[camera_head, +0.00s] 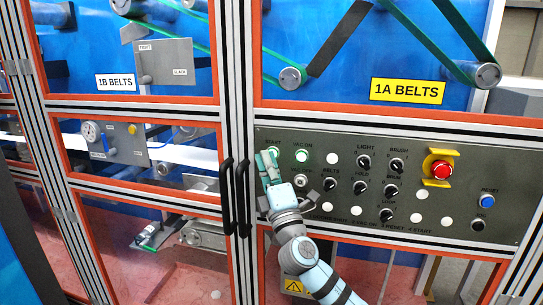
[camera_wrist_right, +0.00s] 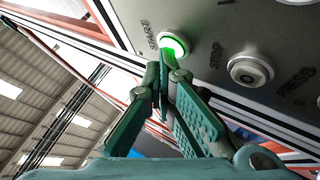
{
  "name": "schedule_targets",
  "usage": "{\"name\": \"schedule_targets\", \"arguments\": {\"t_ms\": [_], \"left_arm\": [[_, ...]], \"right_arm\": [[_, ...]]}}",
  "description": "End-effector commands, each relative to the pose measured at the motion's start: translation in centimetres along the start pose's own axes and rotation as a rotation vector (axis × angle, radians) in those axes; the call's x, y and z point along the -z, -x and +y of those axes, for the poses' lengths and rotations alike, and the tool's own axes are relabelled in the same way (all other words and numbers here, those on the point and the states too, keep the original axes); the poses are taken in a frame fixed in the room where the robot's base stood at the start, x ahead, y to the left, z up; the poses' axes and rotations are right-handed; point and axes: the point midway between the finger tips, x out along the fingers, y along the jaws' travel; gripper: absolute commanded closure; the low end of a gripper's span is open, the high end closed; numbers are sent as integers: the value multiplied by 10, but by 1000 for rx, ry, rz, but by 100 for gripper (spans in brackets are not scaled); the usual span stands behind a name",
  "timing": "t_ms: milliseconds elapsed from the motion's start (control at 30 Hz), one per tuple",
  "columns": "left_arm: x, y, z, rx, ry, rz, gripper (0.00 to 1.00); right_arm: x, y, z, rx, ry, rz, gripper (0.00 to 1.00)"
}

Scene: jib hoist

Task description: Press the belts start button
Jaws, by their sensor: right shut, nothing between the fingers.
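The control panel (camera_head: 450,200) fills the right half of the head view. My right gripper (camera_head: 268,160) is shut and empty, at the panel's upper left corner under the START label. It covers most of the start button there. In the right wrist view the start button (camera_wrist_right: 174,42) glows green inside a pale ring, beside the word START. The fingertips of my right gripper (camera_wrist_right: 168,70) overlap the button's lower edge in that view. I cannot tell whether they touch it or how far it is pushed in. My left gripper is not in view.
A lit green VAC ON button (camera_head: 302,156) sits just right of my gripper. The STOP button (camera_wrist_right: 250,70) is close by in the wrist view. A red emergency stop (camera_head: 442,170) with a yellow guard is further right. Black door handles (camera_head: 242,198) stand just left of the panel.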

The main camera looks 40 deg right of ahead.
Motion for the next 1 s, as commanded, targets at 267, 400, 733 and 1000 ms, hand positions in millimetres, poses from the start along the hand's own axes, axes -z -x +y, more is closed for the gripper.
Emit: {"name": "schedule_targets", "arguments": {"t_ms": [267,400,733,1000], "left_arm": [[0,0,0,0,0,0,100],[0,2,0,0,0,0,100],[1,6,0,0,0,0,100],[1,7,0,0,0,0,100]], "right_arm": [[0,0,0,0,0,-1,100],[2,2,2,0,-1,0,100],[8,12,8,0,-1,-1,100],[10,13,9,0,-1,0,100]]}}
